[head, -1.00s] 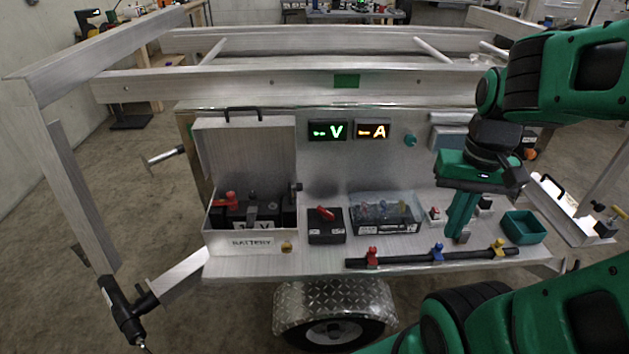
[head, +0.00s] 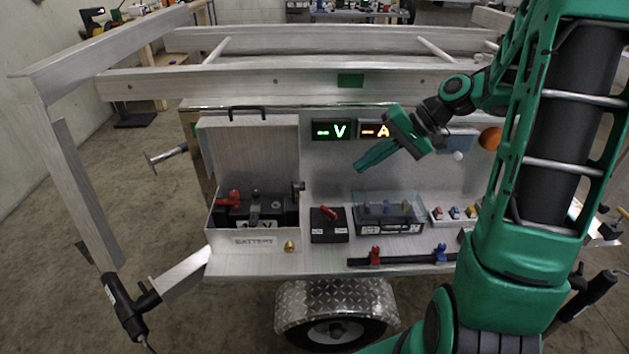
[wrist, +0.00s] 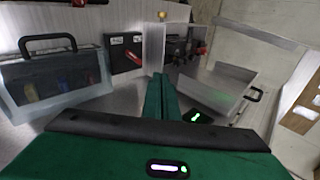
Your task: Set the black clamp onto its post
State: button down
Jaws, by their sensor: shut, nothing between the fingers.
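The open battery box (head: 253,240) stands at the left of the trailer's shelf, with a dark battery inside it. A red clamp (head: 230,197) sits at the battery's left side. A dark grey-black piece (head: 254,208) stands near the battery's middle; it is too small to tell whether it is the black clamp on its post. In the wrist view the battery (wrist: 183,46) and red parts show beyond my fingers. My gripper (head: 362,165) is shut and empty, in the air before the upright panel, right of the box and below the displays. Its fingertips (wrist: 158,78) touch each other.
A black switch box with a red handle (head: 329,212) and a clear-lidded case (head: 389,206) stand right of the battery box. Small coloured switches (head: 455,213) follow. A black bar with coloured valves (head: 400,260) runs along the front edge. My arm hides the right end.

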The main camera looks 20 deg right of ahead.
jog(key=shift+w+a+r+y, duration=0.1)
jog(key=shift+w+y, duration=0.2)
jog(key=shift+w, duration=0.05)
jog(key=w+a+r+x, duration=0.1)
jog(key=r+x, duration=0.1)
jog(key=x, duration=1.1)
jog(key=shift+a, duration=0.3)
